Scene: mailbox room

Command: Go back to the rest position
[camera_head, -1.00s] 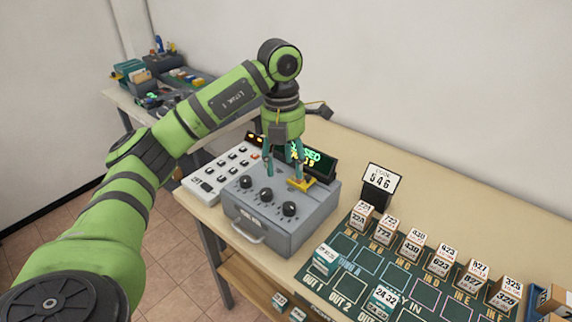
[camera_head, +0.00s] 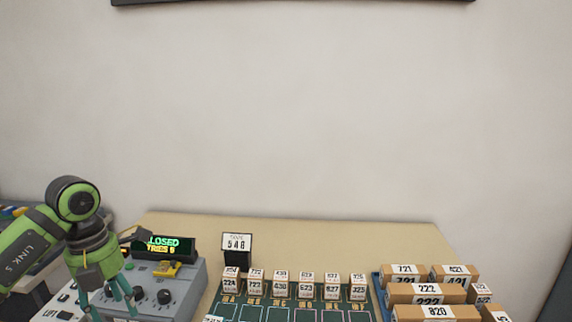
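My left gripper (camera_head: 105,297) hangs at the lower left of the head view, pointing down, with its teal fingers spread apart. No object shows between them, though the fingertips run close to the bottom edge. It is in front of the left part of the grey control box (camera_head: 185,291). My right gripper is not in view.
A blue tray (camera_head: 381,297) of numbered boxes is at the right. A bare wall fills the upper view.

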